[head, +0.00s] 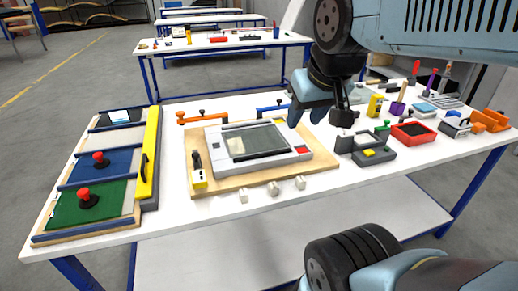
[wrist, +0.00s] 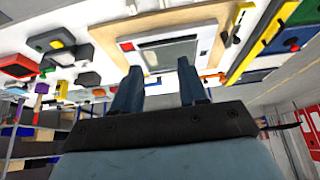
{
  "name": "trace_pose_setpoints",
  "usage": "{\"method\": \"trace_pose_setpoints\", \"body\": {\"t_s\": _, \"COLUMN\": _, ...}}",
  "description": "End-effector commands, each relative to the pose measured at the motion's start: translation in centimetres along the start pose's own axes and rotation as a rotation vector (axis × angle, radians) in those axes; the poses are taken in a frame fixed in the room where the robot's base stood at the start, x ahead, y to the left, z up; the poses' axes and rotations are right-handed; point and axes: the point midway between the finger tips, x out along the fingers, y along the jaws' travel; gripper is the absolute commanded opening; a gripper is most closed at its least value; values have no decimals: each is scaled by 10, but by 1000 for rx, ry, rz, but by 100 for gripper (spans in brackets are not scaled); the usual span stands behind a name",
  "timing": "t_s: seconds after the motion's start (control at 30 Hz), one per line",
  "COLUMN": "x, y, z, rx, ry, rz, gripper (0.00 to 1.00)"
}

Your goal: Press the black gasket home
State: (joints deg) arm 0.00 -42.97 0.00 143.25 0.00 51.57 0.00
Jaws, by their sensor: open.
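A light grey panel frame (head: 300,158) lies on a wooden board (head: 240,184) on the white table. A dark rectangular window (head: 262,142) fills its middle, and a thin black border runs around it. I take this border for the black gasket, but cannot tell how deep it sits. In the wrist view the frame (wrist: 193,50) shows upside down beyond my fingers. My gripper (head: 316,110) is above and behind the frame's right end, apart from it. In the wrist view its two blue fingers (wrist: 160,82) are spread with nothing between them.
A tray with green and blue panels (head: 88,204) and a yellow bar (head: 149,155) stands left. Orange (head: 203,116) and blue clamps stand behind the board. Small white blocks (head: 273,188) lie in front. A grey fixture (head: 366,146), a red bin (head: 413,132) and tools crowd the right.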

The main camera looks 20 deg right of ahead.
Motion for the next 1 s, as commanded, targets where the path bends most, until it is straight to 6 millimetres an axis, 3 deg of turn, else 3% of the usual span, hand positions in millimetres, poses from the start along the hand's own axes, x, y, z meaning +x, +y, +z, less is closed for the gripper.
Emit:
{"method": "trace_pose_setpoints", "body": {"t_s": 0.4, "x": 0, "y": 0, "z": 0, "rx": 0, "ry": 0, "rz": 0, "gripper": 42}}
{"method": "trace_pose_setpoints", "body": {"t_s": 0.63, "x": 3, "y": 0, "z": -8, "rx": -54, "ry": -19, "rz": 6, "gripper": 20}}
{"method": "trace_pose_setpoints", "body": {"t_s": 0.83, "x": 15, "y": -3, "z": -31, "rx": -235, "ry": -81, "rz": 16, "gripper": 0}}
{"method": "trace_pose_setpoints", "body": {"t_s": 1.0, "x": 30, "y": -5, "z": -54, "rx": -422, "ry": -143, "rz": 9, "gripper": 0}}
